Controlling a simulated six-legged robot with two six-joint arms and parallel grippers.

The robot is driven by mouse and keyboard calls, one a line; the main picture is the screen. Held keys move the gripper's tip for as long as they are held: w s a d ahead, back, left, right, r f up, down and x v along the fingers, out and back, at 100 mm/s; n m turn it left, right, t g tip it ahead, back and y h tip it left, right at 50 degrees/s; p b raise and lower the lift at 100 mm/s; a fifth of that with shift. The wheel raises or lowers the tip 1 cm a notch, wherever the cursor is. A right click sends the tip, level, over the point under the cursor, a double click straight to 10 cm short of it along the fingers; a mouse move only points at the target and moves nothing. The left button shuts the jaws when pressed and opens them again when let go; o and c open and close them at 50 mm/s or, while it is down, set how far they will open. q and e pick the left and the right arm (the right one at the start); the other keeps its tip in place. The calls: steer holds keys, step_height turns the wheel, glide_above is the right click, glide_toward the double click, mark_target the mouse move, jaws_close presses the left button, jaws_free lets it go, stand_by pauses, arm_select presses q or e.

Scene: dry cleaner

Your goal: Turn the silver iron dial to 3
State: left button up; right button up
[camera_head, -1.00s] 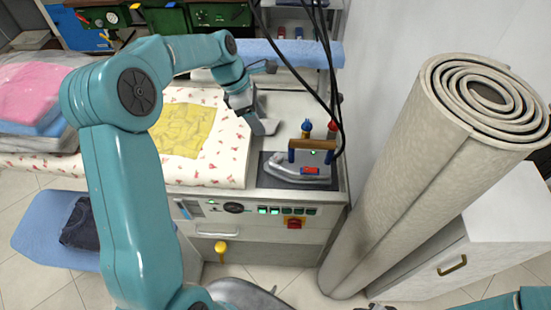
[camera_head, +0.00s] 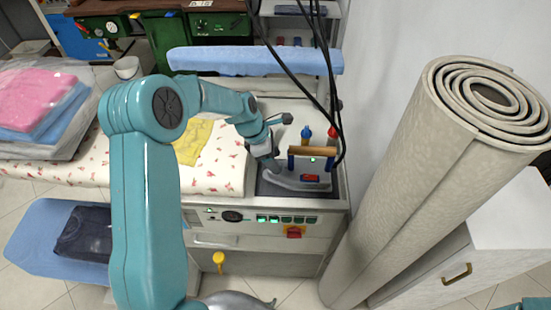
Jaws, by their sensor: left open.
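The silver iron (camera_head: 290,182) rests on a dark mat on top of the white pressing unit, with a wooden handle (camera_head: 311,151) on blue posts and a red part (camera_head: 310,178) on its body. My left gripper (camera_head: 268,165) points down at the iron's left end, close to it; I cannot tell whether it touches. It is open, though its fingers are small and partly blend with the iron. A black round knob (camera_head: 232,216) is on the unit's front panel. My right gripper is not in view.
Black cables (camera_head: 318,80) hang down behind the iron's handle. Blue and red bottle-like tops (camera_head: 306,132) stand behind it. A yellow cloth (camera_head: 192,142) lies on the floral padded board to the left. A large rolled carpet (camera_head: 440,170) stands to the right.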

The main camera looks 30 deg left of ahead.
arm_select(q)
steer(key=shift+w+d+f, duration=0.2)
steer(key=shift+w+f, duration=0.05)
steer(key=shift+f, duration=0.4)
steer(key=c, duration=1)
steer(key=shift+c, duration=0.2)
steer(key=shift+m, duration=0.3)
steer(key=m+g, duration=0.1)
steer(key=m, duration=0.2)
steer(key=shift+m+h, duration=0.4)
steer(key=shift+w+m+g, duration=0.15)
steer(key=shift+m+g, duration=1.05)
steer(key=shift+m, duration=1.2)
